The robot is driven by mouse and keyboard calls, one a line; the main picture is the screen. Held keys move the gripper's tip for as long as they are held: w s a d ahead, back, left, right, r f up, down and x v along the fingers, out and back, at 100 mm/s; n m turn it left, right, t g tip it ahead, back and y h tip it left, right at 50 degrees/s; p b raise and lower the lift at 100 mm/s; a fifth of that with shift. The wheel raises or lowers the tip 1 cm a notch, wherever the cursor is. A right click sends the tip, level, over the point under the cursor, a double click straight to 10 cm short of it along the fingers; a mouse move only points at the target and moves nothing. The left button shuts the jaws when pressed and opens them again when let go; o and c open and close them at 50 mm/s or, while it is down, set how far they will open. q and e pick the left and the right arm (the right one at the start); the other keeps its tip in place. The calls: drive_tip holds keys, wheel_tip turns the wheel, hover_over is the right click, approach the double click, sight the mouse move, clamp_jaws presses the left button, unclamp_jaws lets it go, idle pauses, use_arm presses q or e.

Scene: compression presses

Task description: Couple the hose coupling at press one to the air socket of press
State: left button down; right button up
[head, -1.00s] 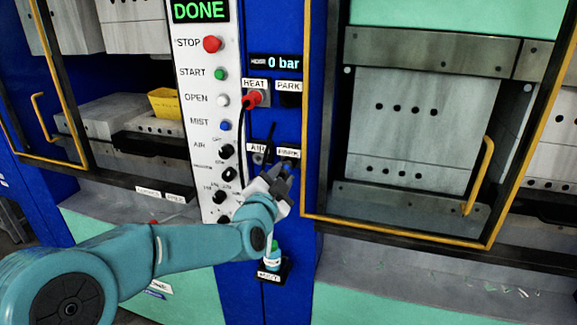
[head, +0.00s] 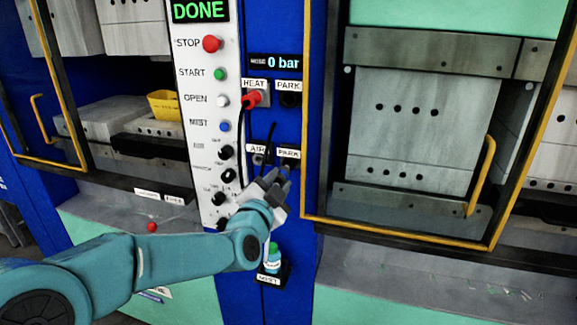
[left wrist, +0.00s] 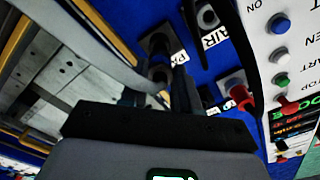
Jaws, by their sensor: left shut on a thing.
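My left gripper (head: 276,176) is at the blue column between the presses, just below the AIR and PARK labels. It is shut on the hose coupling, a small dark piece mostly hidden by the fingers. The air socket (head: 258,159) is under the AIR label, up and left of the gripper. In the left wrist view the air socket (left wrist: 208,16) shows beside its label, apart from the fingers. The PARK socket (head: 289,164) is right at the fingertips; whether the coupling touches it I cannot tell. My right gripper is not in view.
A red coupling (head: 251,100) sits in the HEAT socket above, with a dark hose hanging down. The white control panel (head: 208,120) is close on the left. A yellow-framed press door (head: 310,120) is close on the right. A bottle (head: 272,258) stands below.

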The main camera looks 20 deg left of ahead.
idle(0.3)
use_arm(q)
drive_tip(key=s+b, duration=0.1)
drive_tip(key=s, duration=0.3)
drive_tip(key=shift+a+b, duration=0.1)
drive_tip(key=shift+b, duration=0.2)
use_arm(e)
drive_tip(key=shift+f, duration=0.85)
